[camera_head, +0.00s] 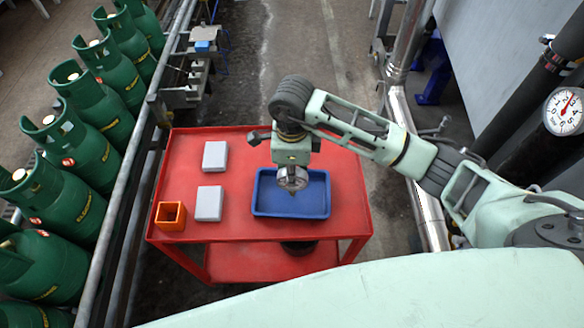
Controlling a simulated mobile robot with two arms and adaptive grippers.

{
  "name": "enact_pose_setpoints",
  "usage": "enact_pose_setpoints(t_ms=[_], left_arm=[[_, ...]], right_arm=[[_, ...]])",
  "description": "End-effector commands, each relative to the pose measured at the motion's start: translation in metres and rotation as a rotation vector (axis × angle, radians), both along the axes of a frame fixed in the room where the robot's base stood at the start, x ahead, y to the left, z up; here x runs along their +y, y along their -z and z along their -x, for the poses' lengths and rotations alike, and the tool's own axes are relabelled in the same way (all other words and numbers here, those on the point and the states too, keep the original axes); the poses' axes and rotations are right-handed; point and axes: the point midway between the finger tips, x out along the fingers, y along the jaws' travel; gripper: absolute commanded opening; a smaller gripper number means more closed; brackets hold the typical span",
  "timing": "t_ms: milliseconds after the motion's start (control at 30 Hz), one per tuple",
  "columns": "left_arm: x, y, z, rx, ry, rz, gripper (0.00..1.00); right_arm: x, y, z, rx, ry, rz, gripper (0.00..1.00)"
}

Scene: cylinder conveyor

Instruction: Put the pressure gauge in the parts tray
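A round, silver-rimmed object, which looks like the pressure gauge (292,179), hangs below my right gripper (291,166), with a narrow tip pointing down. My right gripper appears shut on it; its fingers are small and partly hidden by the wrist. The gauge is over the blue parts tray (262,207), in front of its middle in this view. I cannot tell how high it is above the tray floor. The tray lies on the right part of the red table top and looks otherwise empty. My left gripper is not in view.
Two grey boxes (215,155) (208,203) and an orange open box (170,216) sit on the red cart (240,237), left of the tray. Green gas cylinders (98,155) line the left behind a rail. A large dial (564,111) is fixed to a pipe at right.

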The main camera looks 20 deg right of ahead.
Motion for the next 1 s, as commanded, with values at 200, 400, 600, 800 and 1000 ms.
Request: enact_pose_setpoints(t_ms=[200,400,600,800,1000], left_arm=[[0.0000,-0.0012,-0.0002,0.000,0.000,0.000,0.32],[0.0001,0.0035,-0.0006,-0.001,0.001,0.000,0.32],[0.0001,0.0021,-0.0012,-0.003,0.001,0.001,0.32],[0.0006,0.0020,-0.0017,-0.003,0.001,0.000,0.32],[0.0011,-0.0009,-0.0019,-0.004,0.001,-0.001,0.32]], right_arm=[[0.0003,0.0039,-0.0004,-0.002,0.000,-0.002,0.00],[-0.0001,0.0080,-0.0006,-0.003,0.000,-0.001,0.00],[-0.0002,0.0068,-0.0003,-0.001,0.000,-0.001,0.38],[-0.0002,0.0068,-0.0002,-0.001,0.000,-0.001,0.42],[0.0000,0.0042,-0.0001,0.000,0.000,-0.001,0.42]])
